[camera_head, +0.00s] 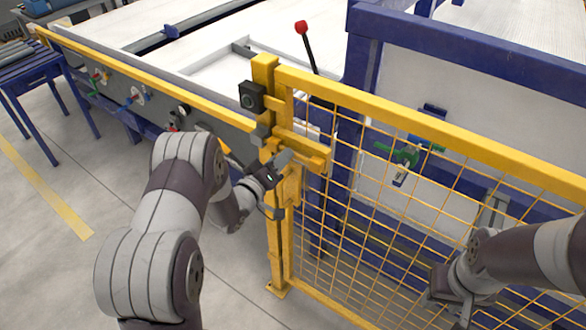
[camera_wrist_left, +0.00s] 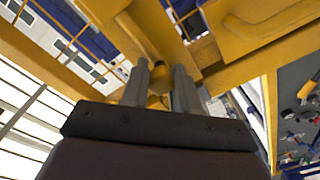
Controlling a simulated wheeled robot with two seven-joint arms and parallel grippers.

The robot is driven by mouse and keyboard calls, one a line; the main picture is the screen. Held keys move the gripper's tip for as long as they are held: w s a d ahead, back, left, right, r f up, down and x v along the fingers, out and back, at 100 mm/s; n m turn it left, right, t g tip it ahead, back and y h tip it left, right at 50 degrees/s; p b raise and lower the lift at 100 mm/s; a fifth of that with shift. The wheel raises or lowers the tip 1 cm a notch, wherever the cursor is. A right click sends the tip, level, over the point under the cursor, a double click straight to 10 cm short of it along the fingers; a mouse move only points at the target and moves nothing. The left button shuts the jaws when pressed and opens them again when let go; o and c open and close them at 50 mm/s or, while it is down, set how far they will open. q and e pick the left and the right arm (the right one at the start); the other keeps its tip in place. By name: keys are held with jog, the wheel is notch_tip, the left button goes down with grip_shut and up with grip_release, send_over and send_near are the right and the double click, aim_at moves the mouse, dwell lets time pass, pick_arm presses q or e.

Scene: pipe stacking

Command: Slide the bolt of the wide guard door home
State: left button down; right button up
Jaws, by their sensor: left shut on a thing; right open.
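The wide guard door (camera_head: 430,125) is a yellow frame with wire mesh, standing beside a yellow post (camera_head: 264,68). A yellow bolt assembly (camera_head: 305,152) lies across the area where door and post meet. My left gripper (camera_head: 282,160) is at this assembly. In the left wrist view, its two grey fingers (camera_wrist_left: 160,88) are shut on the yellow bolt handle (camera_wrist_left: 157,76), which is mostly hidden between them. How far the bolt reaches into its keeper cannot be told. My right gripper (camera_head: 452,297) is open and empty, low in front of the mesh.
A dark box with a round face (camera_head: 251,97) sits on the post. Behind the fence are a white-topped machine bed (camera_head: 210,52), a red-knobbed lever (camera_head: 302,28) and a blue frame (camera_head: 365,60). A blue roller table (camera_head: 45,72) stands at left. The floor at lower left is clear.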

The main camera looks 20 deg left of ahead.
pick_arm(q)
jog(key=shift+w+a+f, duration=0.1)
jog(key=shift+w+a, duration=0.1)
jog(key=shift+a, duration=0.4)
jog(key=shift+d+r, duration=0.1)
jog(key=shift+r, duration=0.1)
jog(key=c, duration=1.3)
grip_release()
jog(key=o, duration=0.5)
jog(key=shift+c, duration=0.2)
jog(key=shift+a+f, duration=0.15)
jog(key=shift+a, duration=0.1)
